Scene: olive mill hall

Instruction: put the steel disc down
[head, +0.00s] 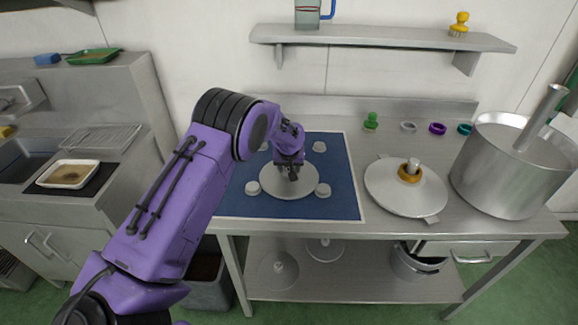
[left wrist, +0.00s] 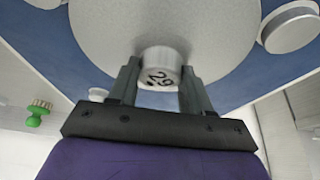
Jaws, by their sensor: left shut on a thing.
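The steel disc (head: 287,189) is a flat pale grey round plate over the blue mat (head: 341,205) on the steel table. My left gripper (head: 290,174) comes down over its middle, shut on the disc's short knob. In the left wrist view the gripper (left wrist: 159,82) has a finger on each side of the knob (left wrist: 160,66), which is marked 29; the disc (left wrist: 165,25) spreads behind it. I cannot tell whether the disc touches the mat or hangs just above it. My right gripper is in neither view.
Several low round blocks stand around the disc, including a front-left one (head: 253,188) and a front-right one (head: 322,190). Right of the mat are a second disc with a tan-collared knob (head: 405,193), a large pot (head: 505,170) and small coloured rings (head: 437,129). A wall shelf (head: 385,38) hangs behind.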

